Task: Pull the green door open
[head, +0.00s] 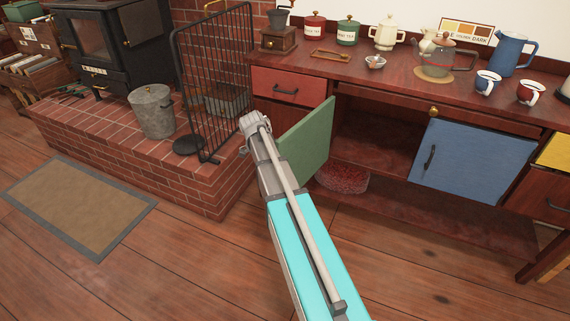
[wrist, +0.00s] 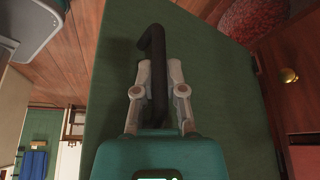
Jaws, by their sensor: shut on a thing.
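The green door (head: 308,139) of the sideboard stands swung out, well away from its opening, in the head view. Its green face (wrist: 215,85) fills much of the wrist view. A dark bar handle (wrist: 155,45) is fixed to that face. My gripper (wrist: 160,85) is shut on the handle, with one finger on each side of it. In the head view my arm hides the gripper tips and the handle.
The cabinet opening (head: 375,140) behind the door shows a bare shelf. A blue door (head: 458,160) beside it is shut. A black wire fire screen (head: 215,75) and the brick hearth (head: 190,165) stand close on the left. The wooden floor in front is clear.

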